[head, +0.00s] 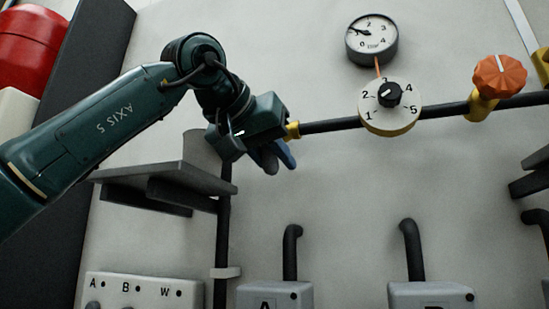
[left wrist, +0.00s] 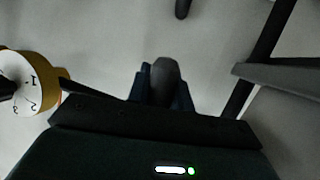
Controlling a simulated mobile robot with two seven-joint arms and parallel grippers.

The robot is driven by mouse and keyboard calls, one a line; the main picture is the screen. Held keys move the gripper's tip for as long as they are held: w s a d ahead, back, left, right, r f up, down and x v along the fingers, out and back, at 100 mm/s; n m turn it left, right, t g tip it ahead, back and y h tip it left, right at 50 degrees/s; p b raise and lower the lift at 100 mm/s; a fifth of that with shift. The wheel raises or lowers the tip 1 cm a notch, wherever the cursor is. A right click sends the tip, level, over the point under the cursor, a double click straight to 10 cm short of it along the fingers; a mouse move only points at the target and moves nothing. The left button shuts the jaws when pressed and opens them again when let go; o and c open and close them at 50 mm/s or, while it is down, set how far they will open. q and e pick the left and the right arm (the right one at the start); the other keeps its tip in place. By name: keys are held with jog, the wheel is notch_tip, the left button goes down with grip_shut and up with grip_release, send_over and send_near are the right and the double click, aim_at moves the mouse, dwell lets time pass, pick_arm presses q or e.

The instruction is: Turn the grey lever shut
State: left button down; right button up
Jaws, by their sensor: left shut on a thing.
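My left gripper (head: 274,160) reaches in from the left, in front of the left end of the black horizontal pipe. Its blue fingers are closed around the grey lever (left wrist: 165,72), a dark rounded grip that sticks out between them in the left wrist view. The gripper also shows there (left wrist: 162,92). In the head view the lever is mostly hidden by the gripper and hand. A yellow fitting (head: 293,130) on the pipe shows just right of the hand. My right gripper is not in view.
A numbered dial with a black knob (head: 389,95) sits on the pipe, under a round gauge (head: 371,40). An orange knob (head: 499,76) is further right. A grey shelf (head: 150,178) juts out below my left arm. The wall between is bare.

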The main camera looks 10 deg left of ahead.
pick_arm(q)
jog(key=c, duration=1.3)
grip_release()
jog(key=shift+o, duration=0.2)
jog(key=v, duration=1.3)
jog(key=shift+b, duration=0.4)
jog(key=shift+r, duration=0.1)
jog(key=shift+c, duration=0.3)
